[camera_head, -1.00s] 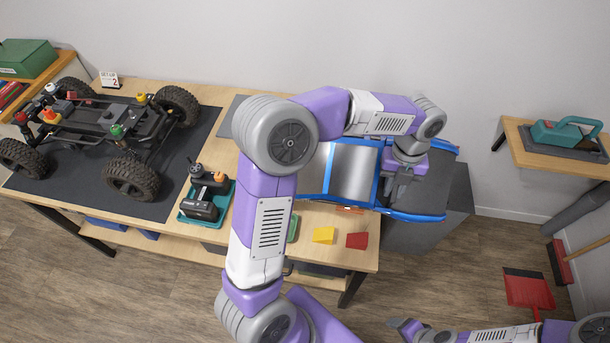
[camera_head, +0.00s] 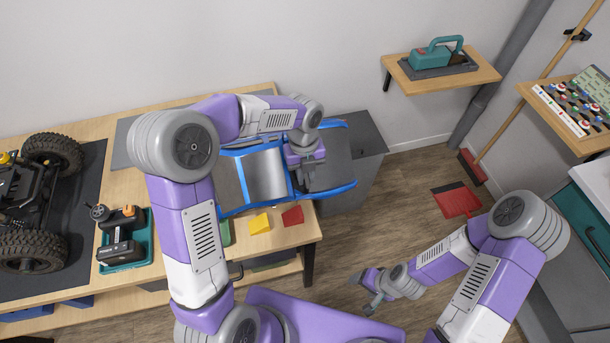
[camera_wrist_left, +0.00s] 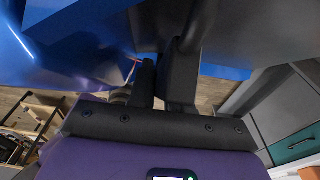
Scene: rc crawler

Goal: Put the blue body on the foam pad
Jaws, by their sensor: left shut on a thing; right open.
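The blue body (camera_head: 228,205), a shell with blue edges and silvery panels, spans the right end of the table and overhangs toward the grey cabinet. My left gripper (camera_head: 308,178) is shut on its right half. In the left wrist view the shiny blue shell (camera_wrist_left: 75,45) fills the upper left, and the fingers (camera_wrist_left: 165,82) meet its dark part; the exact contact is hidden. A grey flat pad (camera_head: 124,150), apparently the foam pad, lies on the table, largely hidden by my left arm and the body. My right gripper (camera_head: 370,292) is open and empty above the floor.
A wheeled chassis (camera_head: 35,200) stands on a dark mat at left, beside a teal tray (camera_head: 142,247) of tools. Yellow (camera_head: 259,223) and red (camera_head: 293,215) wedges lie at the table's front edge. A grey cabinet (camera_head: 368,140) stands right of the table; a wall shelf (camera_head: 480,75) is beyond.

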